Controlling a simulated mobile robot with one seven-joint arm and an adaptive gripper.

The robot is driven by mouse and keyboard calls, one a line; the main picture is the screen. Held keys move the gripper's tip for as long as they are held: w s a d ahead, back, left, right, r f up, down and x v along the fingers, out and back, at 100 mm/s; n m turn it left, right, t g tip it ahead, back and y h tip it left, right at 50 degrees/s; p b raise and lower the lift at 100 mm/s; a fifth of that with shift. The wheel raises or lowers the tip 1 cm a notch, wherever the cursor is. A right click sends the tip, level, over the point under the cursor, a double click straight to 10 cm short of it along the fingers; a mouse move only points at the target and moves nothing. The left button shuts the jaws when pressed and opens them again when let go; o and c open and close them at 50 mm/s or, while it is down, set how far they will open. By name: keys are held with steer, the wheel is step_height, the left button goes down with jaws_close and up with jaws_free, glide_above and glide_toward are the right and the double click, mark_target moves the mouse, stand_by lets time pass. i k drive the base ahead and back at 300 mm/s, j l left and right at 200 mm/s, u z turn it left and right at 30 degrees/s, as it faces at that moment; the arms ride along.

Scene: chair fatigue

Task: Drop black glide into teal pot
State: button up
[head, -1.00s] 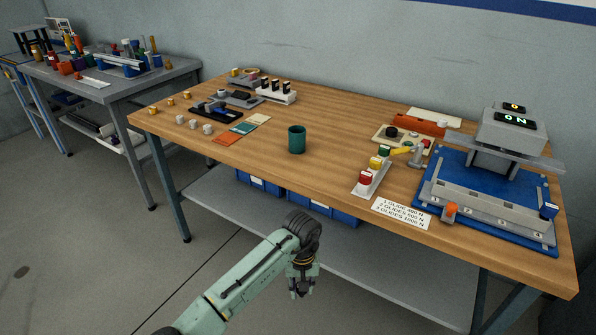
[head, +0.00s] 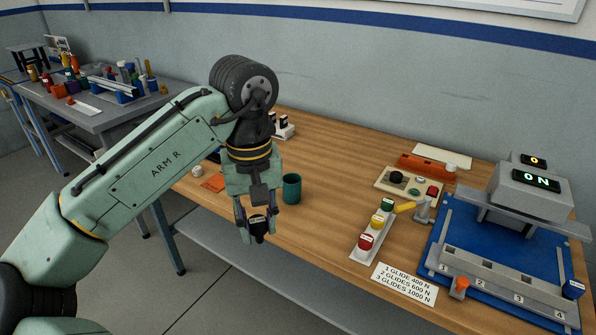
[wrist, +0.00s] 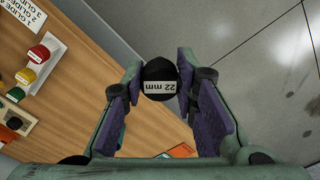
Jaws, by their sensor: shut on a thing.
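My gripper (head: 257,222) is shut on a black glide (head: 258,228), held pointing down just left of and nearer than the teal pot. In the wrist view the glide (wrist: 159,84) sits between the fingertips, with a white "22 mm" label. The teal pot (head: 291,189) stands upright and open on the wooden table, near its front edge. The glide is outside the pot and apart from it. I cannot clearly make out the pot in the wrist view.
A rack of red, yellow and green buttons (head: 373,227) and a glide/force label card (head: 404,284) lie right of the pot. A blue-based test machine (head: 515,232) fills the right end. My arm hides much of the table's left part. Bare wood surrounds the pot's right side.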

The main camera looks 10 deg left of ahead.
mark_target(293, 197)
steer(key=i, duration=1.05)
